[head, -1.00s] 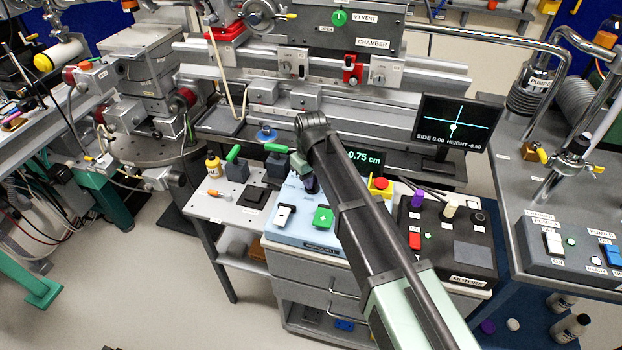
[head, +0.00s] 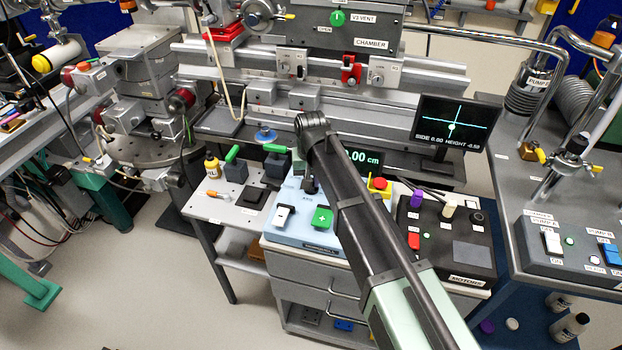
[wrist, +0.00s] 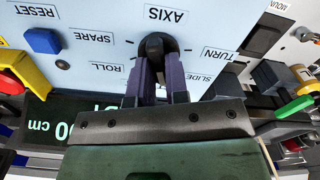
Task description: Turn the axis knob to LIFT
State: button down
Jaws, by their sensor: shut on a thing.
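The black axis knob (wrist: 155,45) sits on the pale blue control box (head: 290,228), below the word AXIS in the upside-down wrist view. My gripper (wrist: 158,72) has its two purple fingers closed on the knob's grip. Around the knob I read SPARE, ROLL, SLIDE and TURN. No LIFT label is readable; my gripper covers part of the panel. I cannot tell which label the knob points at.
A green-digit display (head: 366,160), partly hidden by my arm, ends in .00 cm. The black motors box (head: 445,235) stands to the right.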

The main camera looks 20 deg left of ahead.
jog(key=c, duration=1.1)
grip_release()
notch_tip(320, 180, up, 11)
jog(key=p, duration=1)
jog(key=shift+f+p, duration=0.1)
jog(key=shift+p, duration=0.3)
